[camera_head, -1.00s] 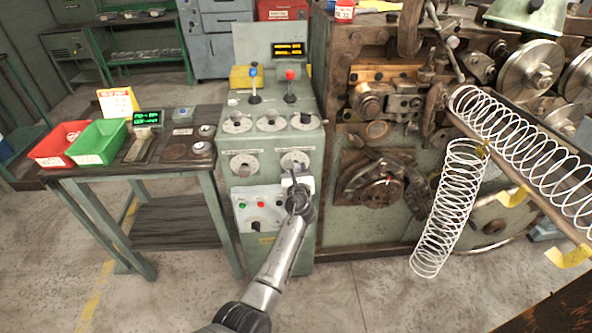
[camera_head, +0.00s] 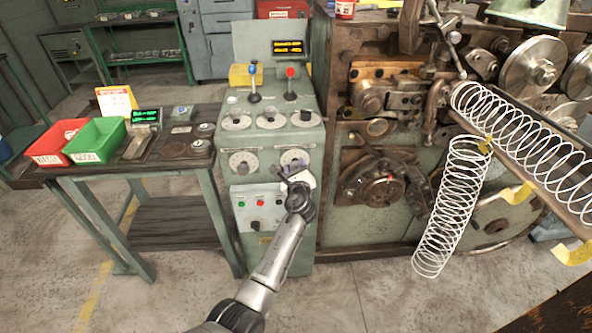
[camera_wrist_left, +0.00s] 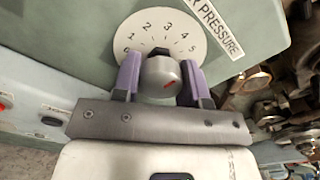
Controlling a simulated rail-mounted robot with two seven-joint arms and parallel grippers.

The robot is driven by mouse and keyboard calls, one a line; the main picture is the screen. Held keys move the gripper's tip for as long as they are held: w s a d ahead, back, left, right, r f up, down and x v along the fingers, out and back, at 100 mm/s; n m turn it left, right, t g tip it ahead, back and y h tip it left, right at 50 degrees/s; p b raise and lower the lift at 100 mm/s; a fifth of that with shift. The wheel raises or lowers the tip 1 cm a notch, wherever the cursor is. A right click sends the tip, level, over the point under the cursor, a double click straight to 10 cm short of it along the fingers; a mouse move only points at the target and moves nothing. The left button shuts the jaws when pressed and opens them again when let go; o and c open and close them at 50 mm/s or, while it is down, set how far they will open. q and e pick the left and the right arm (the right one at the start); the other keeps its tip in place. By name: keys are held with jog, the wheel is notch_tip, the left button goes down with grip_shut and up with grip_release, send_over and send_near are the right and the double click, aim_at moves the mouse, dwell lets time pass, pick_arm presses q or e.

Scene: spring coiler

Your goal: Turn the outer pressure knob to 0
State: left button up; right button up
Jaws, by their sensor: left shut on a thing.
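The pressure knob (camera_wrist_left: 160,78) is a round grey knob with a short red mark on its face. It sits on a white numbered dial (camera_wrist_left: 135,40), whose label ends in "PRESSURE"; the rest of the label is cut off. In the head view this dial (camera_head: 295,158) is the right one of the lower pair on the green control cabinet. My left gripper (camera_head: 291,174) is at the dial's lower edge. In the left wrist view its purple fingers (camera_wrist_left: 160,80) are shut on the knob from both sides. My right gripper is not in view.
A left dial (camera_head: 243,162) sits beside it, with several knobs above. A button panel (camera_head: 258,208) is below. The coiling machine (camera_head: 400,150) with wire springs (camera_head: 450,205) stands to the right. A side table with red (camera_head: 58,143) and green bins (camera_head: 97,141) is at left.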

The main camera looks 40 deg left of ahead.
pick_arm(q)
jog(key=n+b, duration=0.2)
jog(key=n, duration=0.3)
jog(key=shift+f+n, duration=0.1)
jog(key=shift+n, duration=0.2)
jog(key=n+b, duration=0.4)
jog(key=n, duration=0.2)
jog(key=n+b, duration=0.3)
jog(key=n, duration=0.3)
jog(key=shift+n+b, duration=0.3)
jog(key=n+b, duration=0.1)
jog(key=n, duration=0.2)
jog(key=shift+b, duration=0.4)
jog(key=shift+r+n+b, duration=0.2)
jog(key=shift+n+b, duration=0.35)
jog(key=shift+n, duration=1.15)
jog(key=o, duration=0.9)
